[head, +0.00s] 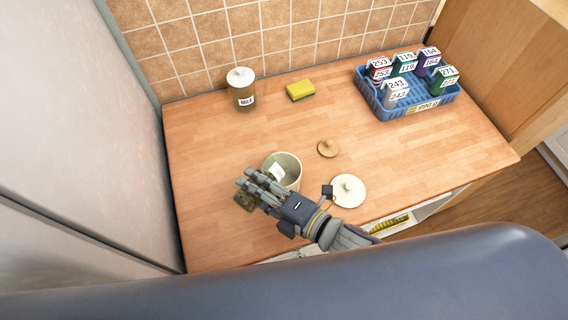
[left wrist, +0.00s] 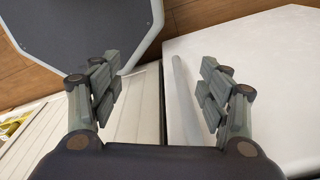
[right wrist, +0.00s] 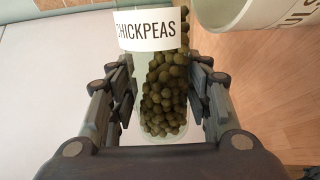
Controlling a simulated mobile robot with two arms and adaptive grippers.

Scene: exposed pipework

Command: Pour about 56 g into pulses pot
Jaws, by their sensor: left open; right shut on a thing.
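My right gripper (head: 258,187) is shut on a clear jar of chickpeas (head: 244,201). In the right wrist view the jar shows a white CHICKPEAS label (right wrist: 148,30) and many green-brown chickpeas (right wrist: 165,100) between the fingers. The jar is held beside the pale pot (head: 290,166), just left of and in front of it. The pot's wall (right wrist: 245,14), with part of a dark-lettered label, shows at the top right of the right wrist view. I cannot tell whether chickpeas are in the pot. My left gripper (left wrist: 160,88) is open and empty, away from the worktop.
A small wooden lid (head: 328,148) and a white knobbed lid (head: 348,191) lie right of the pot. A lidded brown jar (head: 241,91) and a yellow sponge (head: 300,90) stand behind. A blue basket (head: 384,113) holds several numbered cartons. The worktop's left part is clear.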

